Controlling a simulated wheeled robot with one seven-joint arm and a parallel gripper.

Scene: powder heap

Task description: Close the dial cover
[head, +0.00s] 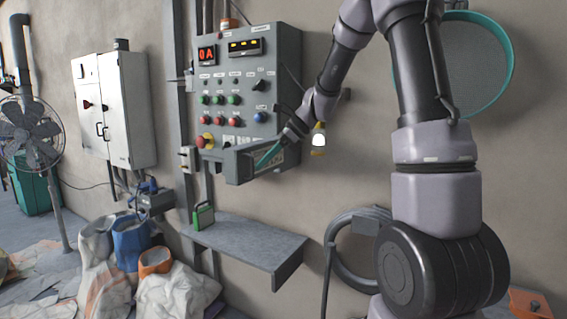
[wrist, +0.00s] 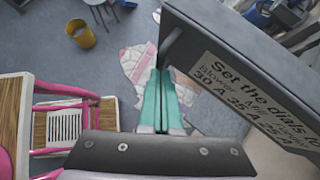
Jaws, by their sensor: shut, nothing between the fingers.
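The dial cover (head: 239,166) is a dark grey flap standing out from the lower part of the grey control panel (head: 267,72) in the head view. In the wrist view the cover (wrist: 220,48) fills the upper right, with a white label reading "Set the dials to" and ampere values. My gripper (head: 262,162) has teal fingers and is in front of the labelled face. In the wrist view the fingers (wrist: 158,78) are shut and empty, close to the cover's left end; I cannot tell whether they touch. The dials are mostly hidden.
A grey shelf (head: 250,241) juts out below the panel, with a green object (head: 203,216) on it. A white cabinet (head: 126,110) is at left, above sacks (head: 175,292). A hose (head: 345,240) hangs below my arm.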

